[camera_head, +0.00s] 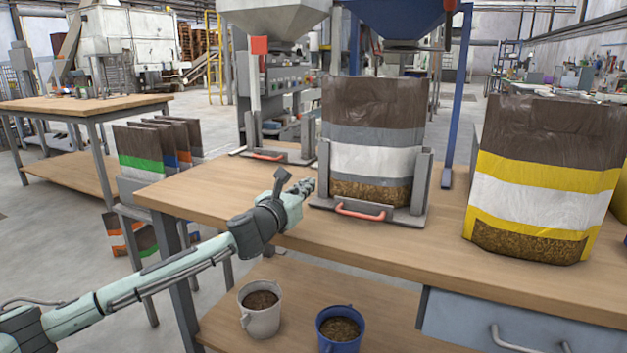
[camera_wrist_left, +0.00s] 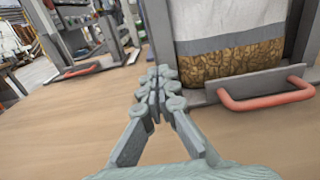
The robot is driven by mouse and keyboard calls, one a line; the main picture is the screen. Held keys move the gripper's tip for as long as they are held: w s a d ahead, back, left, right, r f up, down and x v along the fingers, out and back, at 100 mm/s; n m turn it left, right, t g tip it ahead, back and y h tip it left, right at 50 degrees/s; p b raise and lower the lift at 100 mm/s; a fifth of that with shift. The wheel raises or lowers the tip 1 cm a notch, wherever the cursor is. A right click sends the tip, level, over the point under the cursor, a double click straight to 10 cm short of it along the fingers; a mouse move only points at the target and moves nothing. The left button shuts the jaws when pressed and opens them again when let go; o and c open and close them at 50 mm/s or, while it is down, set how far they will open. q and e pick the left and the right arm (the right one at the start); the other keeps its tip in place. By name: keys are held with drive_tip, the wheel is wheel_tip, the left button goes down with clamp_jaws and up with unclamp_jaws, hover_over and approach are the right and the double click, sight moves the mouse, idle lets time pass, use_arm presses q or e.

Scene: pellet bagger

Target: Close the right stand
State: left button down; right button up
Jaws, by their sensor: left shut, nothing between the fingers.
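The right stand (camera_head: 421,188) is a grey metal frame on the wooden table, with upright side posts and a low front plate (camera_wrist_left: 262,83). A red handle (camera_head: 360,211) is on its front; it also shows in the left wrist view (camera_wrist_left: 267,101). A filled bag (camera_head: 375,122) with brown, grey and white bands stands in it, pellets showing at the bottom. My left gripper (camera_head: 309,186) is shut and empty, just left of the stand's front left corner. Its fingers (camera_wrist_left: 159,84) point forward, left of the handle and apart from it. My right gripper is not in view.
The left stand (camera_head: 268,156), with its own red handle, is farther back on the table. A yellow-banded bag (camera_head: 545,180) stands at the right. A white bucket (camera_head: 260,311) and a blue bucket (camera_head: 340,330) are on the lower shelf. The table front (camera_head: 300,236) is clear.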

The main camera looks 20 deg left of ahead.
sight(319, 176)
use_arm(q)
drive_tip(key=shift+w, duration=2)
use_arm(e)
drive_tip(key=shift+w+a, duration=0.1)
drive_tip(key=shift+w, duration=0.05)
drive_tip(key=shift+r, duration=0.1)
